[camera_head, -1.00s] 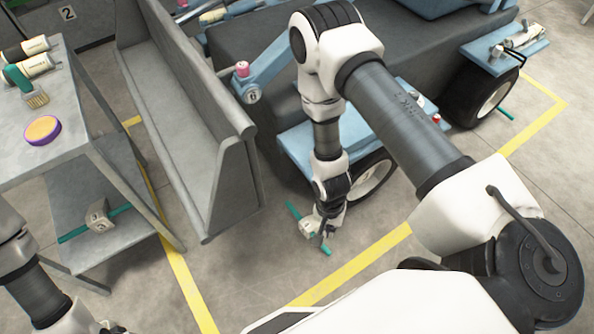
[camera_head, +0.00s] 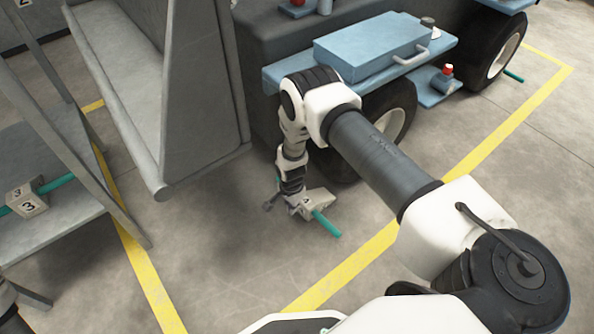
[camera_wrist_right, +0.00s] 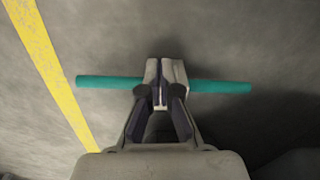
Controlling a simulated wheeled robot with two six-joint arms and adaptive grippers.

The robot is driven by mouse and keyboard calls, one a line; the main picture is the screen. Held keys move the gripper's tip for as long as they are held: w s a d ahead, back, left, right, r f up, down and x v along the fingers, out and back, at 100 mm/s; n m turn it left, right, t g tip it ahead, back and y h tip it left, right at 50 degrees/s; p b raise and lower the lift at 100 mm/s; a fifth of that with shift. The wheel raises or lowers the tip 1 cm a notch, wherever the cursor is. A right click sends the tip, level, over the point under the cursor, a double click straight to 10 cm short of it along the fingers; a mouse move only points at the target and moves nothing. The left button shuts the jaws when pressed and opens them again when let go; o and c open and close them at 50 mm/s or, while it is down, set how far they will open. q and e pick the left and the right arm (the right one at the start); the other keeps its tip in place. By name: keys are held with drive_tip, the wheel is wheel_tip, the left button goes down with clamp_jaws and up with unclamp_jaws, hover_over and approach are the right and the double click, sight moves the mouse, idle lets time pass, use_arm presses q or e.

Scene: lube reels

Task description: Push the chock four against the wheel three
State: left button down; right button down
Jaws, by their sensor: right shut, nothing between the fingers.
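A pale grey block chock (camera_head: 318,200) with a teal rod (camera_head: 326,223) through it sits low at the floor; its number is too small to read surely. My right gripper (camera_head: 294,198) is at the chock, shut and empty. In the right wrist view the shut fingertips (camera_wrist_right: 162,101) are up against the chock (camera_wrist_right: 166,70), and the teal rod (camera_wrist_right: 222,87) sticks out on both sides. The nearer black wheel (camera_head: 399,123) is to the right of and beyond the chock, partly hidden by my right arm. A gap of floor shows between them. The wheel's number is not visible. My left gripper is out of view.
A second chock (camera_head: 27,198) marked 3 lies on the shelf at the left. A grey bench-like panel (camera_head: 160,110) stands beside the vehicle. A further wheel (camera_head: 497,52) is at upper right. Yellow floor lines (camera_head: 355,262) border clear floor.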

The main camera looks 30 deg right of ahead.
sight(293, 227)
drive_tip(key=f+b, duration=0.6)
drive_tip(key=f, duration=0.4)
drive_tip(key=shift+d+f, duration=0.15)
drive_tip(key=shift+d, duration=0.05)
drive_tip(key=d, duration=0.1)
drive_tip(key=b, duration=0.1)
drive_tip(key=d, duration=0.1)
drive_tip(key=shift+w+d+r, duration=0.3)
drive_tip(key=shift+w+d, duration=0.05)
drive_tip(key=shift+d+r, duration=0.2)
drive_tip(key=shift+d, duration=0.2)
